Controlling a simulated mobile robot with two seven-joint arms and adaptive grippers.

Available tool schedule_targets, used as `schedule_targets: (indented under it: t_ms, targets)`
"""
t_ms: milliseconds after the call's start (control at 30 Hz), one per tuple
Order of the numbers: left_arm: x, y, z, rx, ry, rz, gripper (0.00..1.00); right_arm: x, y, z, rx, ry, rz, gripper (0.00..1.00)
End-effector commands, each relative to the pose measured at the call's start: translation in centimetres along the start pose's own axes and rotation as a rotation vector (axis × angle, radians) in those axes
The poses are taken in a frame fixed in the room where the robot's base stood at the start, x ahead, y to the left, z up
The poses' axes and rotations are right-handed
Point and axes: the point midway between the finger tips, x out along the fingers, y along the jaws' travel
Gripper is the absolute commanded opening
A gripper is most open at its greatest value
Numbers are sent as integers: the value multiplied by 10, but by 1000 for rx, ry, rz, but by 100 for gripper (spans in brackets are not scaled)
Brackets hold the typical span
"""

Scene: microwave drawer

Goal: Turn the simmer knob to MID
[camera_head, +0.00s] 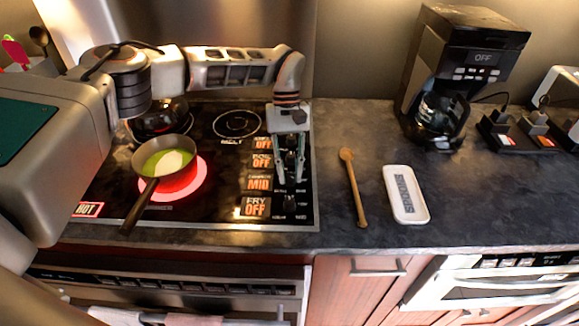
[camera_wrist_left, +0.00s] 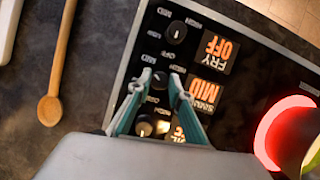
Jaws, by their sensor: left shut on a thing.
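The black simmer knob (camera_wrist_left: 160,80) sits beside an orange display (camera_wrist_left: 192,92) that reads MID; that display also shows in the head view (camera_head: 258,182). My left gripper (camera_wrist_left: 161,78) points down with its fingertips on either side of this knob, shut on it. The fry display (camera_head: 254,207) and the boil display (camera_head: 262,161) read OFF. My right gripper is in neither view.
A pan (camera_head: 137,163) with green contents stands on a glowing red burner (camera_head: 198,183); a HOT sign (camera_head: 88,210) is lit. A wooden spoon (camera_head: 354,188) and a white spoon rest (camera_head: 418,215) lie right of the cooktop. A coffee maker (camera_head: 478,40) stands at the back.

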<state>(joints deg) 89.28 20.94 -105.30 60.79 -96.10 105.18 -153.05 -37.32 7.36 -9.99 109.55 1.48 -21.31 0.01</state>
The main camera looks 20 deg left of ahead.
Motion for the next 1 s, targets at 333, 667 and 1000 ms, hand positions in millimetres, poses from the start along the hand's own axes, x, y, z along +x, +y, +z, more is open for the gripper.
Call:
schedule_targets:
  t_ms: [333,667,1000]
  targets:
    - [0,1,0,166,3,-69,0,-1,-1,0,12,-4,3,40]
    - [0,1,-1,211,3,-86,0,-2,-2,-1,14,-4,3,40]
    - [0,1,-1,211,3,-87,25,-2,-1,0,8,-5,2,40]
